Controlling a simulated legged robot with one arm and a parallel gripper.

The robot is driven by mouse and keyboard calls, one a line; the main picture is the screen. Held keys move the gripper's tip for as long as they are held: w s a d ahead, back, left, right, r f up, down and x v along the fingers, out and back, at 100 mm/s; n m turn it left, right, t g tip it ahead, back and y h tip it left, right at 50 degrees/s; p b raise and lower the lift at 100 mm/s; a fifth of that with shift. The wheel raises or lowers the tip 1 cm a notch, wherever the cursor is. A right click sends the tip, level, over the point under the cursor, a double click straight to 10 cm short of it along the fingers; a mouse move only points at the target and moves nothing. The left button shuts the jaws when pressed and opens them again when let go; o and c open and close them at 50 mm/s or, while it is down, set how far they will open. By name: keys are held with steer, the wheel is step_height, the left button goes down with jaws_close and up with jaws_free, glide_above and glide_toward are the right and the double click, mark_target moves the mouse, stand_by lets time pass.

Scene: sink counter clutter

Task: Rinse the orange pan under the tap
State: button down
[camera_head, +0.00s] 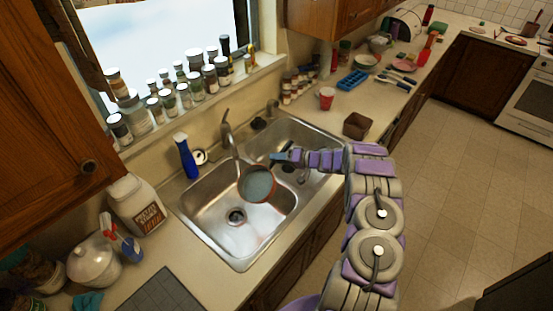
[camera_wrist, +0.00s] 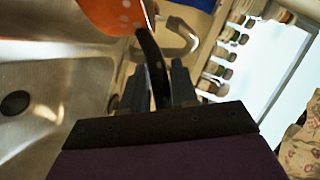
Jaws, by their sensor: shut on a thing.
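The orange pan (camera_head: 257,184) is held over the sink (camera_head: 205,210), near the divider between the basins. Its greyish inside faces up in the head view, and its orange underside with pale dots (camera_wrist: 112,14) shows at the top of the wrist view. My gripper (camera_head: 283,157) is shut on the pan's dark handle (camera_wrist: 153,62), which runs between the fingers (camera_wrist: 158,88). The tap (camera_head: 230,135) stands behind the sink, its spout reaching toward the pan. I cannot tell whether water is running.
Several jars (camera_head: 185,96) line the windowsill. A brown box (camera_head: 356,126) and a red cup (camera_head: 326,98) stand right of the sink. A white jug (camera_head: 138,204) stands at left. The left basin around the drain (camera_head: 236,216) looks clear.

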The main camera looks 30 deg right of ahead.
steer(key=shift+a+r, duration=0.3)
steer(key=shift+r, duration=0.05)
steer(key=a, duration=0.1)
steer(key=a+r, duration=0.1)
steer(key=a+n, duration=0.1)
steer(key=shift+s+a+r+h, duration=0.15)
steer(key=shift+a+r+h, duration=0.15)
steer(key=shift+h, duration=0.1)
steer(key=shift+s+d+r+b, duration=0.1)
steer(key=shift+d+r+b, duration=0.05)
steer(key=shift+b, duration=0.15)
steer(key=shift+d+b, duration=0.6)
steer(key=shift+d, duration=0.2)
steer(key=b, duration=0.1)
steer(key=a+r+n+h+b, duration=0.1)
steer(key=b, duration=0.1)
steer(key=shift+s+a+b, duration=0.2)
steer(key=shift+a+b, duration=0.1)
steer(key=shift+s+a+r+b, duration=0.1)
steer(key=shift+a+r+b, duration=0.15)
steer(key=shift+a+b, duration=0.4)
steer(key=shift+a+r+b, duration=0.25)
steer(key=shift+a+b, duration=0.35)
